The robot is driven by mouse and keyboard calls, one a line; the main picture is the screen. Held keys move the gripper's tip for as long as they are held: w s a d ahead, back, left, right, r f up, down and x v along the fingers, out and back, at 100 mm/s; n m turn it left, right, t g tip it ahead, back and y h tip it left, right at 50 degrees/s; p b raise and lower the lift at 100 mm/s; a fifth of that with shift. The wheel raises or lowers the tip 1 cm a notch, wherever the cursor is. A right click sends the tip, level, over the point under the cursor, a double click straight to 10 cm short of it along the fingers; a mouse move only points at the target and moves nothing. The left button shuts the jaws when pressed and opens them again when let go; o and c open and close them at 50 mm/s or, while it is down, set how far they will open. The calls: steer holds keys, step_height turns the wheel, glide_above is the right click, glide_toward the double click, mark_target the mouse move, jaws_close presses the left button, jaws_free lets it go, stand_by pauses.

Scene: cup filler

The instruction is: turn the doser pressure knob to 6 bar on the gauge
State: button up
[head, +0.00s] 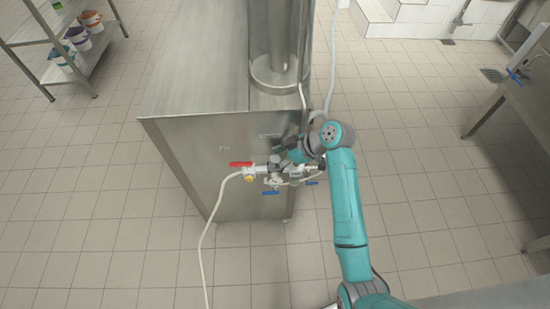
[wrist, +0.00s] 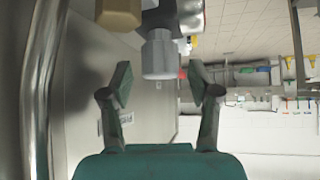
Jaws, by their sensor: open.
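A grey cylindrical knob (wrist: 158,56), which looks like the pressure knob, hangs from a dark fitting at the top middle of the wrist view. My gripper (wrist: 161,82) is open, with one finger on each side of the knob and a visible gap to both. The knob's end lies about level with the finger pads. In the head view my gripper (head: 292,153) is at the valve assembly (head: 277,172) on the front of the steel machine, and my wrist hides part of it. I cannot make out the gauge or its reading in either view.
A red lever (head: 240,163) and blue levers (head: 270,193) stick out near my gripper. A pale hose (head: 205,240) runs down to the floor. A tan block (wrist: 118,12) sits close beside the knob. Open tiled floor lies left of the machine.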

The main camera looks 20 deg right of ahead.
steer(key=shift+w+a+f, duration=0.15)
steer(key=shift+a+f, duration=0.1)
steer(key=shift+f, duration=0.1)
steer(key=c, duration=1.2)
steer(key=shift+o, duration=0.2)
